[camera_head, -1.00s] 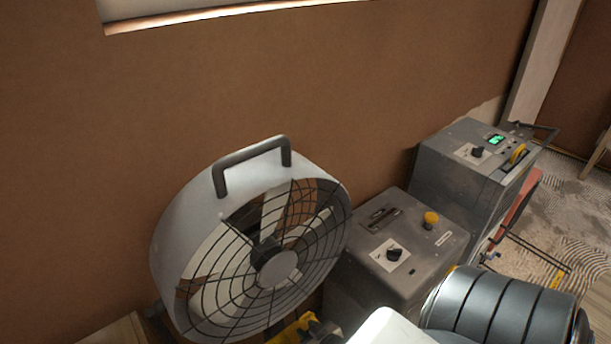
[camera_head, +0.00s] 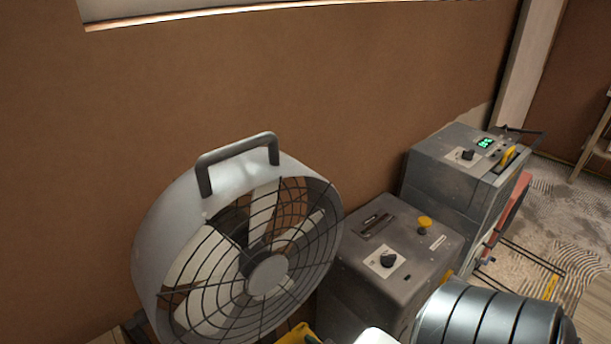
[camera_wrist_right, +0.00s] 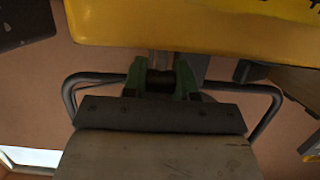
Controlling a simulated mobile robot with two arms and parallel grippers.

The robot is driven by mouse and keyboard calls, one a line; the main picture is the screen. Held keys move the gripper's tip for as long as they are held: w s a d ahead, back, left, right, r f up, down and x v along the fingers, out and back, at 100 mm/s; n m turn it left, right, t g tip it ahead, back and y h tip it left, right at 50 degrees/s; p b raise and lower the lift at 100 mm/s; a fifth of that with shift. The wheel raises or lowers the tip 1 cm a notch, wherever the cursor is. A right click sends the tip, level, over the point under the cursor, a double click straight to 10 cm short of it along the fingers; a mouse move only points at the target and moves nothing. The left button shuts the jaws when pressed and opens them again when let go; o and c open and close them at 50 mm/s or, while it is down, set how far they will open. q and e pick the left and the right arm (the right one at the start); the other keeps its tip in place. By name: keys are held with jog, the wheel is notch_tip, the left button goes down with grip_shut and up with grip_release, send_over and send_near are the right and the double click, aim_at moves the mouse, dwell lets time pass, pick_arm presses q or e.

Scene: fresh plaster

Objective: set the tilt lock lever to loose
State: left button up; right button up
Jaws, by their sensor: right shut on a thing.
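The drum fan (camera_head: 255,260), with a pale round housing, wire grille and dark top handle, stands at the lower left of the head view. A yellow part (camera_head: 296,334) shows at its lower right edge. In the right wrist view, a yellow panel with black marks (camera_wrist_right: 200,24) fills the top. Just below it, the green fingers of my right gripper (camera_wrist_right: 161,82) are shut on a small part, apparently the tilt lock lever (camera_wrist_right: 160,62). The fingers hide most of it, so its setting cannot be read. My left gripper is out of view.
A grey box with a black knob and yellow button (camera_head: 395,250) stands close right of the fan. A taller grey machine with a green display (camera_head: 455,165) stands behind it. The brown wall (camera_head: 300,90) is close behind the fan.

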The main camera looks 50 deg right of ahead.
jog(key=o, duration=0.9)
jog(key=shift+s, duration=0.1)
jog(key=v, duration=1)
jog(key=shift+s+a+b, duration=0.1)
jog(key=shift+s+b, duration=0.2)
jog(key=s+a+f+g+y, duration=0.1)
jog(key=a+f+g, duration=0.1)
jog(key=f, duration=0.5)
jog(key=s+a+f+g, duration=0.2)
jog(key=f+g, duration=0.1)
jog(key=f, duration=0.3)
jog(key=s+a+f+n+g, duration=0.1)
jog(key=s+f+g, duration=0.2)
jog(key=s+f, duration=0.1)
jog(key=s+a+f+n+g, duration=0.1)
jog(key=s+f+g, duration=0.1)
jog(key=s+f, duration=0.2)
jog(key=s+a+f+n+g, duration=0.1)
jog(key=s+f+g, duration=0.2)
jog(key=s+f, duration=0.2)
notch_tip(320, 180, down, 2)
jog(key=shift+f+n+g+y, duration=0.25)
jog(key=shift+n+g+y, duration=0.05)
